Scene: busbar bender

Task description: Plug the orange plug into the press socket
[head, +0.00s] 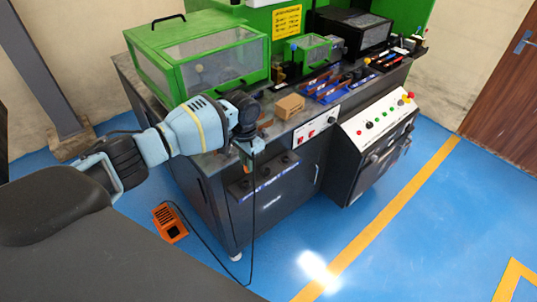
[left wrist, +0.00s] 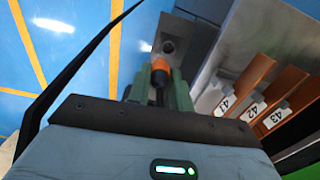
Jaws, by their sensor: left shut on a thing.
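My left gripper (head: 246,158) is in front of the near edge of the green-and-black machine bench, above a dark front ledge. In the left wrist view its greenish fingers (left wrist: 160,88) are shut on the orange plug (left wrist: 161,64), which points away from the wrist. A grey plate with a dark round opening (left wrist: 168,47) lies just beyond the plug tip; I cannot tell whether they touch. In the head view the dark ledge carries black round fittings (head: 286,160). The plug is mostly hidden there by the gripper. My right gripper is not in view.
A black cable (head: 253,215) hangs from the gripper to the blue floor, near an orange foot pedal (head: 171,223). Numbered copper-coloured bars (left wrist: 262,98) stand close at right in the wrist view. A cardboard box (head: 290,106) sits on the bench beside a green guard (head: 225,65).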

